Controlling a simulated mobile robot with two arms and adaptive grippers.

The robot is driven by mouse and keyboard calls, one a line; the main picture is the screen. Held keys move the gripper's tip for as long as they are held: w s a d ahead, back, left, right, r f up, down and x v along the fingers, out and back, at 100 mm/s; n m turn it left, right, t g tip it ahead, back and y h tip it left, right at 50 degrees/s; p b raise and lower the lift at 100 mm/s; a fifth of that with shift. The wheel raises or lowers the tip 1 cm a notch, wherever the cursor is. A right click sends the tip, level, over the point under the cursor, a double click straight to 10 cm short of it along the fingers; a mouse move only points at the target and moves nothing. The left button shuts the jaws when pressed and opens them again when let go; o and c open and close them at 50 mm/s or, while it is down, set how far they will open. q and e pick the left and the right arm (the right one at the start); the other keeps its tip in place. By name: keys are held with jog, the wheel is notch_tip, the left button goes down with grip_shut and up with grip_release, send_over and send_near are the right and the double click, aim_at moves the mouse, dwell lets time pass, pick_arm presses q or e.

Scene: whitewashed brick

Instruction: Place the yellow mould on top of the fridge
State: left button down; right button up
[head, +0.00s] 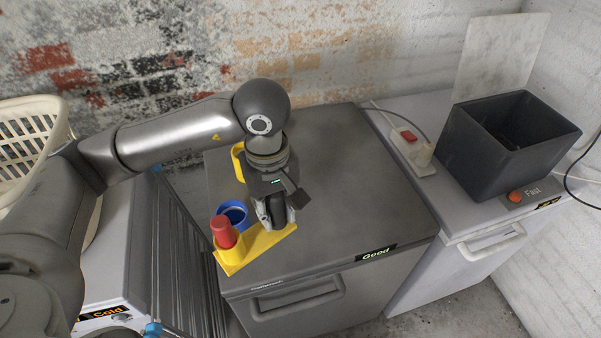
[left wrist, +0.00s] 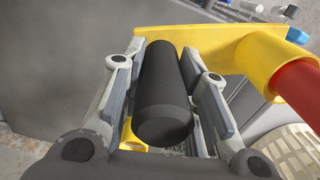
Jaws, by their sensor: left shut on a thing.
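The yellow mould (head: 258,247) shows in the head view as a flat plate with a short tube holding a red cylinder (head: 223,232). It is at the front-left edge of the grey fridge-like unit's top (head: 340,180); I cannot tell whether it touches. My left gripper (head: 277,212) points down over the plate. In the left wrist view, the gripper (left wrist: 166,70) is shut around a black cylinder (left wrist: 165,95) that stands out from the yellow plate (left wrist: 205,42). The fingers partly hide the black cylinder in the head view. My right gripper is out of view.
A blue ring-shaped item (head: 233,211) is behind the red cylinder. A yellow curved item (head: 239,163) shows beside my wrist. A dark bin (head: 500,145) and power strip (head: 410,148) sit on the right unit. A cream basket (head: 35,135) is left. The grey top's right side is clear.

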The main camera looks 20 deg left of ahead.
pick_arm(q)
jog(key=w+d+n+b, duration=0.45)
jog(key=d+n, duration=0.45)
jog(key=n, duration=2.2)
send_over(301, 217)
jog(key=f, duration=0.9)
jog(key=shift+s+d+f, duration=0.1)
jog(key=shift+d+f, duration=0.15)
jog(key=f, duration=0.1)
jog(key=f+p, duration=0.1)
jog(key=f, duration=0.1)
jog(key=shift+a, duration=0.25)
jog(key=shift+f, duration=0.35)
